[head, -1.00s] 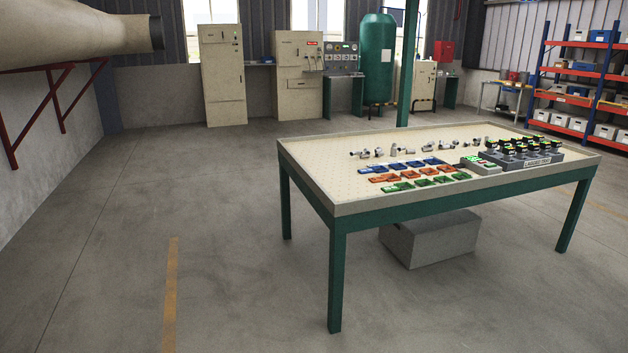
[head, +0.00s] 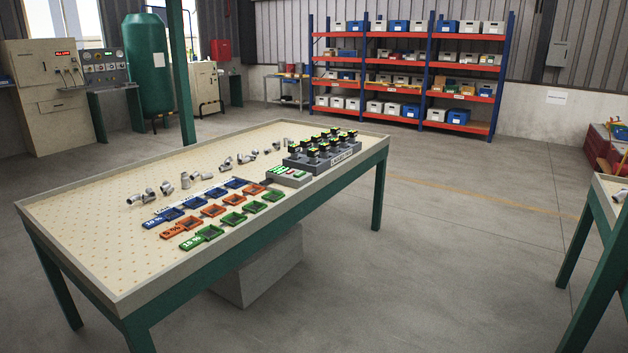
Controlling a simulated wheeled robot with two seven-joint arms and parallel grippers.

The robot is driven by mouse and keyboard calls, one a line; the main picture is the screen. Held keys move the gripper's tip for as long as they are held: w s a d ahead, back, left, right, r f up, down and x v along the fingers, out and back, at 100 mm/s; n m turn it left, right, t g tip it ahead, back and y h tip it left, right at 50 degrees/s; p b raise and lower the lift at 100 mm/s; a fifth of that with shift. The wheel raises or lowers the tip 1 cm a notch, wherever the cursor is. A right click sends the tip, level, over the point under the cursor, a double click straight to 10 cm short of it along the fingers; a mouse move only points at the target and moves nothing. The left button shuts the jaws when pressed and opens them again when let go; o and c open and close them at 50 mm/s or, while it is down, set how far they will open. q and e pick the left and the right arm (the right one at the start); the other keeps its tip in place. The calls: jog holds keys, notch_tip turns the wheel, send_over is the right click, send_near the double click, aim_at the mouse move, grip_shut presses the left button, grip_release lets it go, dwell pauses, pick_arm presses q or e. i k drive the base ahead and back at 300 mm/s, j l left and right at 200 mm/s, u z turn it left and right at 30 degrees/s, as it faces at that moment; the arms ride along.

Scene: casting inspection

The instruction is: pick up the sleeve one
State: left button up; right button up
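Several small grey metal castings lie in a loose row along the far half of the table (head: 110,235). One cluster of castings (head: 168,188) is at the left, others (head: 243,159) are in the middle, and more lie toward the far right end. They are too small here to tell which one is a sleeve. Neither of my grippers shows in the head view.
Blue trays (head: 203,193), orange trays (head: 213,210) and green trays (head: 233,218) stand in rows on the table. A dark fixture block (head: 320,155) with several black-and-green units stands behind a small grey panel (head: 289,177). Open floor (head: 450,250) lies right of the table; another table (head: 600,200) is at the right edge.

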aim_at(313, 153)
jog(key=i+l+z, duration=0.1)
jog(key=i+z, duration=0.3)
jog(key=i, duration=0.2)
jog(key=i+z, duration=0.35)
jog(key=i, duration=0.25)
jog(key=i+u, duration=0.35)
jog(key=i, duration=0.2)
jog(key=i+l+u, duration=0.15)
jog(key=i+u, duration=0.15)
jog(key=i, duration=0.2)
jog(key=i+l+u, duration=0.35)
jog(key=i, duration=0.15)
